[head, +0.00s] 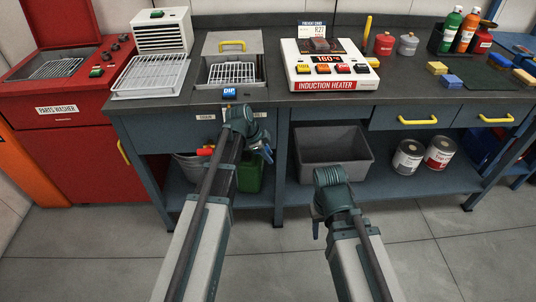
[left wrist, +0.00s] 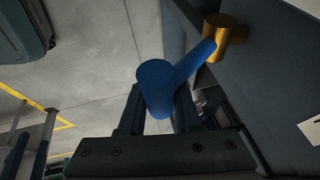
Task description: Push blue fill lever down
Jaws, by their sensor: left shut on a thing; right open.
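The blue fill lever (left wrist: 154,84) shows in the left wrist view, with a thick round grip and an arm running up right to a brass hub (left wrist: 227,38) on the dark bench front. My left gripper (left wrist: 158,110) is shut on the lever's grip, one dark finger on each side. In the head view my left gripper (head: 264,150) is at the bench front below the dip tank (head: 255,88), and my wrist largely hides the lever there. My right gripper (head: 317,229) is open and empty, low in front of the bench, partly hidden by its wrist.
A drain label (head: 206,117) is on the bench front left of my left wrist. An induction heater (head: 335,85) stands on the bench. Below are a grey bin (head: 335,165), a green can (head: 249,175) and paint cans (head: 408,157). The floor in front is clear.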

